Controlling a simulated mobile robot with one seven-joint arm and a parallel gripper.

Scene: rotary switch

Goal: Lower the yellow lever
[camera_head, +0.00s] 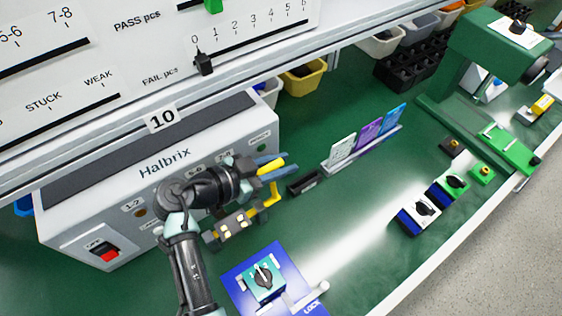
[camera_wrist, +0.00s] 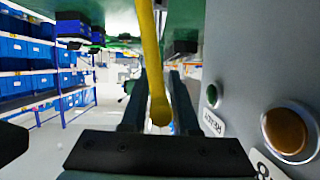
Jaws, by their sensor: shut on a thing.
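The yellow lever (camera_head: 274,190) is a bent bar at the right end of a small dark module (camera_head: 230,224), in front of the grey Halbrix box. Its upper end runs up into my gripper (camera_head: 282,166). In the wrist view the lever (camera_wrist: 151,45) comes down from the top, and its rounded end lies between the two dark fingers of my gripper (camera_wrist: 160,85). The gripper is shut on the lever. My wrist hides part of the module and part of the box front.
The Halbrix box (camera_head: 165,150) stands close beside my gripper; its orange button (camera_wrist: 287,131) shows in the wrist view. A blue base with a rotary switch (camera_head: 264,280) lies in front. A card rack (camera_head: 362,149) stands to the right.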

